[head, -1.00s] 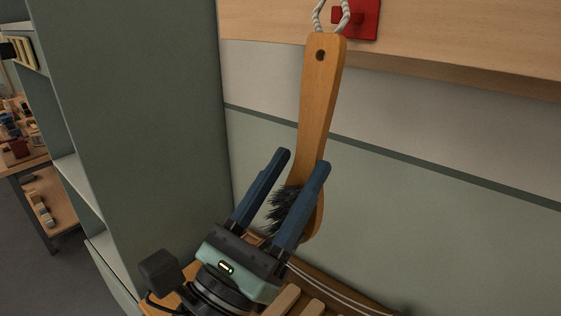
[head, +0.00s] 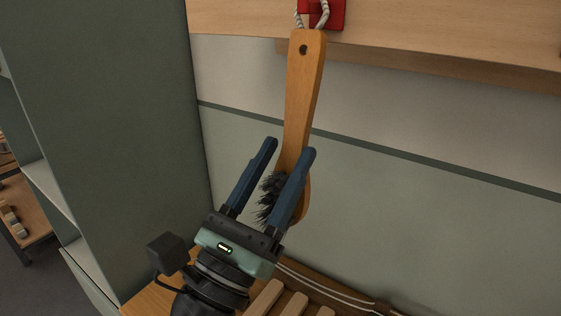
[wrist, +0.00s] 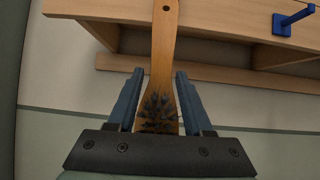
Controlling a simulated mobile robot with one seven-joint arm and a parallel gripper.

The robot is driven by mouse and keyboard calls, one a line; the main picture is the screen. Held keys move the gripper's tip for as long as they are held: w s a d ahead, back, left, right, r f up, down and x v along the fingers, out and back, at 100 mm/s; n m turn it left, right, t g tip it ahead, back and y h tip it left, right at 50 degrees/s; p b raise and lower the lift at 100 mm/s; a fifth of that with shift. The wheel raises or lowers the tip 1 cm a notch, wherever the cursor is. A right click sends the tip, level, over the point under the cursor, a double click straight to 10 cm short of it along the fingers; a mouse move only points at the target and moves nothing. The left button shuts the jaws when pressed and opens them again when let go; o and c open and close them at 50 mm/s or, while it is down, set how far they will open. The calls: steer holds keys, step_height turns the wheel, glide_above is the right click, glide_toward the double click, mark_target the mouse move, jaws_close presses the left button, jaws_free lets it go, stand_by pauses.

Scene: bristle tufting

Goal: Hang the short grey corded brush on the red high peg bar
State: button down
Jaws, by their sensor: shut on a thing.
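The brush (head: 303,85) has a pale wooden handle with a hole near its top end and dark grey bristles (head: 271,190) at its lower end. It is nearly upright, handle end up. My gripper (head: 287,150) is shut on its bristle end, with a blue finger on either side; the brush also shows in the wrist view (wrist: 163,60). A whitish cord (head: 325,16) rises from the handle top and runs out of the picture. It overlaps the red peg plate (head: 338,12) on the wooden bar. I cannot tell whether the loop is around the peg.
The wooden bar (head: 430,42) crosses the wall above. A blue peg (wrist: 290,19) sticks out at the right in the wrist view. A green panel (head: 120,120) stands close on the left. Wooden slats (head: 290,303) lie below my gripper.

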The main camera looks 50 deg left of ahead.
steer(key=shift+c, duration=1.1)
jaws_free()
steer(key=shift+s+f, duration=0.1)
steer(key=b+v, duration=0.4)
steer(key=v, duration=0.2)
steer(key=shift+s+f, duration=0.15)
steer(key=shift+s, duration=0.25)
stand_by(0.4)
steer(key=shift+d, duration=0.1)
stand_by(0.4)
